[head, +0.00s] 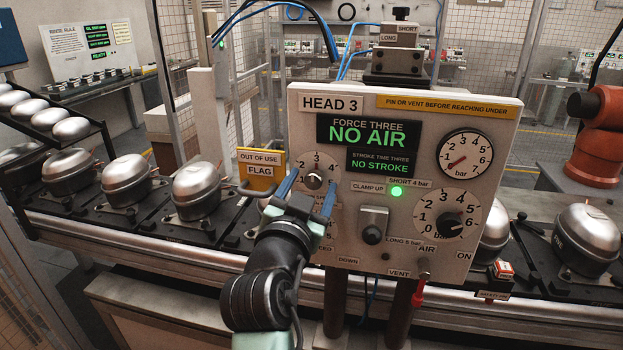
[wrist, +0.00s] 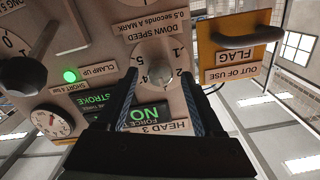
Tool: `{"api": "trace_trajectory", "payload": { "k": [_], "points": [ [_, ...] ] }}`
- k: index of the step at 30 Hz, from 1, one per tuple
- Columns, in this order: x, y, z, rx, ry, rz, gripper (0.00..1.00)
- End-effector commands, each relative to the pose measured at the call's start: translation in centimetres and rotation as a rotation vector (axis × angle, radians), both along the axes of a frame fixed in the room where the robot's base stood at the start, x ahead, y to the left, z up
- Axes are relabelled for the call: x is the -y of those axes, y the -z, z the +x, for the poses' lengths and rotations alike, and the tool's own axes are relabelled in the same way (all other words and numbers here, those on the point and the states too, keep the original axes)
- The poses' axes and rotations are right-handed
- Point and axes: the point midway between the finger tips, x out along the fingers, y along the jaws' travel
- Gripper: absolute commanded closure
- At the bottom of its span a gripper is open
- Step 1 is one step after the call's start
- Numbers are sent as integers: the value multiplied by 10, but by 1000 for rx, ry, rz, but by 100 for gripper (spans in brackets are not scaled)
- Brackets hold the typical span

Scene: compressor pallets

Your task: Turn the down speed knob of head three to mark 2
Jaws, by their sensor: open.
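The down speed knob (head: 314,180) is a small round metal knob on a numbered dial, at the left of the head three panel (head: 480,115). In the wrist view the picture is turned over, and the knob (wrist: 158,72) shows below its DOWN SPEED label (wrist: 157,32). Its pointer is too small to read surely; in the head view a red mark shows near 3. My gripper (head: 308,187) is open, with one blue finger on each side of the knob. I cannot tell whether the fingers touch it. My gripper and arm hide the lower part of the dial.
An orange OUT OF USE flag (head: 261,170) with a handle stands just left of the panel. Silver compressors (head: 197,190) line the conveyor behind. The panel reads NO AIR.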

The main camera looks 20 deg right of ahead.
Motion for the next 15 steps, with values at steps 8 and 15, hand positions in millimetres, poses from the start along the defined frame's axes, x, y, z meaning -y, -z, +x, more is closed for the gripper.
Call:
{"api": "trace_trajectory", "payload": {
  "k": [8,15],
  "points": [
    [5,0,6,0,0,0,31],
    [4,0,6,0,0,0,49]
  ]
}}
